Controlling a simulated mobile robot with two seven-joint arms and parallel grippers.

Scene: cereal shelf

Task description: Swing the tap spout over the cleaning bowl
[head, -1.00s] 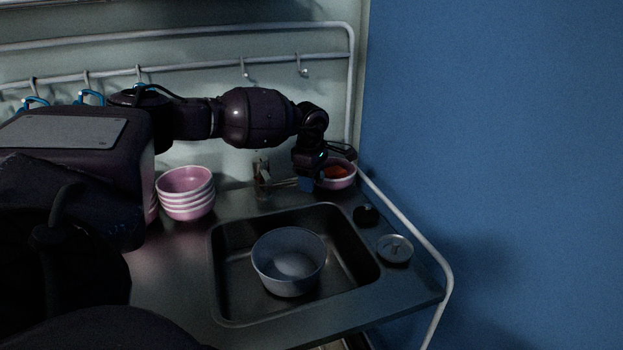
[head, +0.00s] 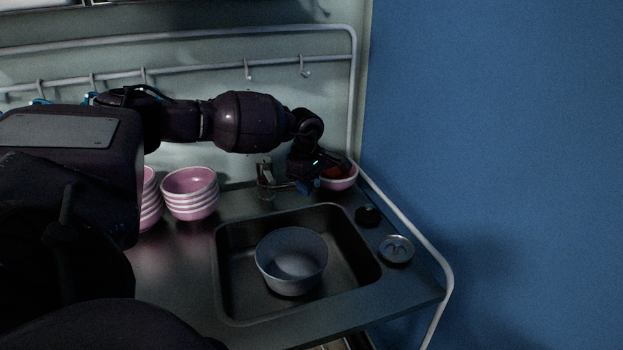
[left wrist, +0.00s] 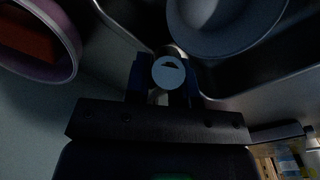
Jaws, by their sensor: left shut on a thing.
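The metal tap (head: 265,182) stands behind the sink, and its spout (head: 287,186) points right along the sink's back edge. My left gripper (head: 307,187) is shut on the spout near its free end. In the left wrist view the spout's round end (left wrist: 168,72) sits between the two fingers of my left gripper (left wrist: 166,80). The cleaning bowl (head: 291,262) is a grey-white bowl standing in the sink, in front of the spout. It also shows in the left wrist view (left wrist: 225,40), to the right of the fingers. The spout is not over the bowl. My right gripper is out of view.
A pink bowl with something orange-red in it (head: 342,182) stands just right of my left gripper. Stacked pink bowls (head: 190,195) stand left of the tap. A round drain plug (head: 396,249) and a dark knob (head: 367,216) lie right of the sink (head: 226,290). A rail borders the counter's right side.

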